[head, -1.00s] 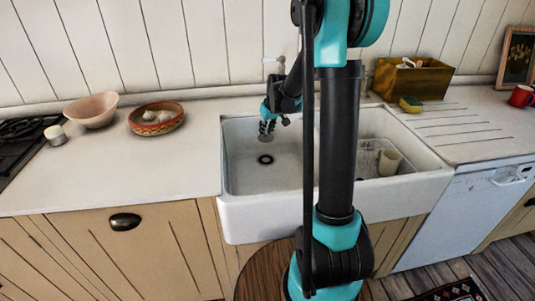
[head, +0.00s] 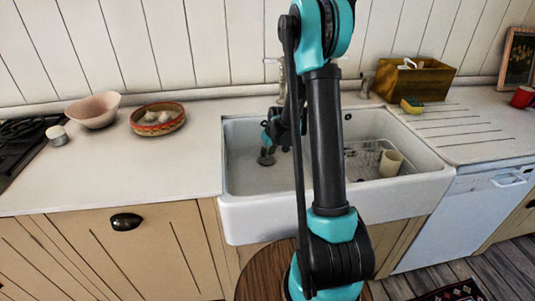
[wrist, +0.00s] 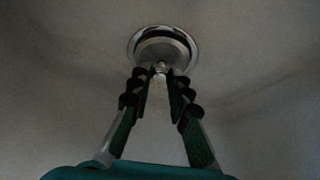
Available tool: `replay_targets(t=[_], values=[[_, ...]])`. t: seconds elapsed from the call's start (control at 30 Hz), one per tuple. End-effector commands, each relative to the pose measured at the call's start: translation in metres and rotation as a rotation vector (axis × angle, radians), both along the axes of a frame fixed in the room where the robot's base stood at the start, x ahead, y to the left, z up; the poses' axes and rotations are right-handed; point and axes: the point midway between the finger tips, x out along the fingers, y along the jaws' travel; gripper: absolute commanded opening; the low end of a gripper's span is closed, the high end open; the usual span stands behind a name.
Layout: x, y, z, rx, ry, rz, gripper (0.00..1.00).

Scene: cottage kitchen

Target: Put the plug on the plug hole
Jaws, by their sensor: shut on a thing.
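The plug (wrist: 160,50) is a grey metal disc with a small knob on top. In the wrist view my gripper (wrist: 160,73) is shut on that knob. The plug hole's shiny ring (wrist: 134,42) shows around the plug, with a dark gap on the far side. In the head view the plug (head: 266,159) is low over the sink floor, under my gripper (head: 268,149), and hides the dark opening of the hole. I cannot tell whether it is fully seated.
The white sink (head: 270,213) surrounds my gripper, with its walls close by. A wire rack with a cream cup (head: 390,163) stands in the right part of the sink. A tap (head: 270,68) rises behind. A sponge (head: 411,105) lies on the right rim.

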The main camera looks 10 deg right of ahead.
Motion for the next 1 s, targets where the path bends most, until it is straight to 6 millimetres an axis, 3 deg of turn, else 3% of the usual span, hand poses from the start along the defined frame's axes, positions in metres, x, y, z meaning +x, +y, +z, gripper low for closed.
replay_targets(t=[0.2,0.23,0.4,0.77,1.0], values=[[0.0,0.0,-0.003,0.0,0.0,0.0,0.0],[0.0,0.0,-0.002,0.0,0.0,0.0,0.2],[0.0,0.0,-0.002,0.0,0.0,0.0,0.39],[0.0,0.0,0.002,0.0,0.0,0.0,0.39],[-0.011,-0.004,0.028,0.0,0.0,0.0,0.39]])
